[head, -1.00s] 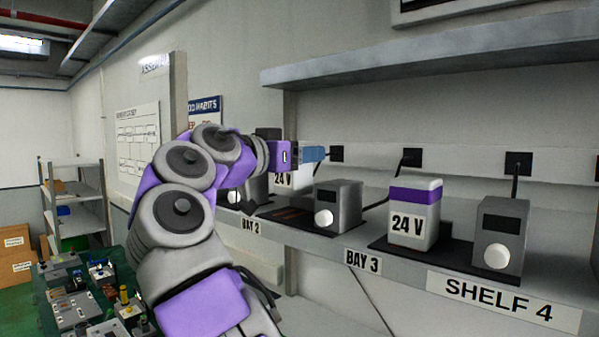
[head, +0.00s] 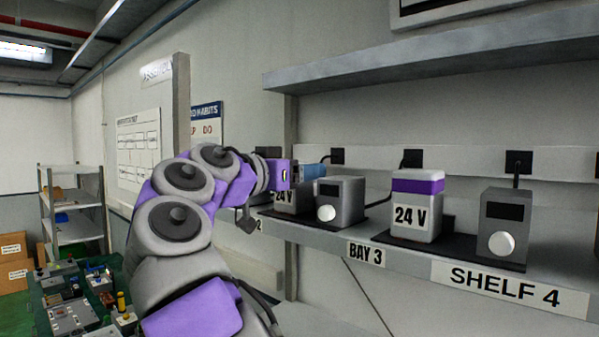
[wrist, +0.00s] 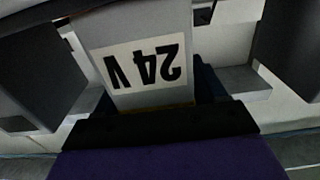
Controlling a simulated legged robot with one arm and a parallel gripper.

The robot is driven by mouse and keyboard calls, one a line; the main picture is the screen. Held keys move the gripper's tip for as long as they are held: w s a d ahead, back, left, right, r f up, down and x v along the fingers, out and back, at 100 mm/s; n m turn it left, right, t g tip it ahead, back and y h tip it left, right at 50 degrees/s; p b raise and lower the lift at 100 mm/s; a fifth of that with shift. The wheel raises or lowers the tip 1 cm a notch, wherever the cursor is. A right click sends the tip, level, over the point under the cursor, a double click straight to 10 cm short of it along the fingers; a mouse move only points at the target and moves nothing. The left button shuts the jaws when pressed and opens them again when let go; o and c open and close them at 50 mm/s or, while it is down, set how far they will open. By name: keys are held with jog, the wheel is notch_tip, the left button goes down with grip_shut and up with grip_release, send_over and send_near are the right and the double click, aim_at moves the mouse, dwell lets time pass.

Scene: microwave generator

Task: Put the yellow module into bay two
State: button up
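The yellow module (head: 288,200) is a pale box with a 24 V label, standing at bay two just left of the grey meter unit; my gripper hides its top. In the wrist view the module (wrist: 140,55) shows upside down, with a thin yellow strip at its edge nearest the gripper. My gripper (head: 313,171), with blue fingers, is closed around its top. I cannot tell whether its base touches the mat. The bay two label (head: 259,225) is mostly hidden by my arm.
A grey meter unit (head: 340,200) stands close on the module's right. Bay three holds a purple-topped 24 V module (head: 416,205) and another meter unit (head: 503,228). An upper shelf (head: 430,62) overhangs. Black plugs and cables sit on the rear wall.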

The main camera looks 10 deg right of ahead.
jog(key=o, duration=0.3)
jog(key=shift+s+a, duration=0.1)
jog(key=shift+a, duration=0.15)
jog(key=shift+d, duration=0.1)
jog(key=shift+d+r, duration=0.1)
jog(key=shift+d+r, duration=0.1)
jog(key=shift+r, duration=0.05)
jog(key=v, duration=1.2)
jog(key=shift+d, duration=0.1)
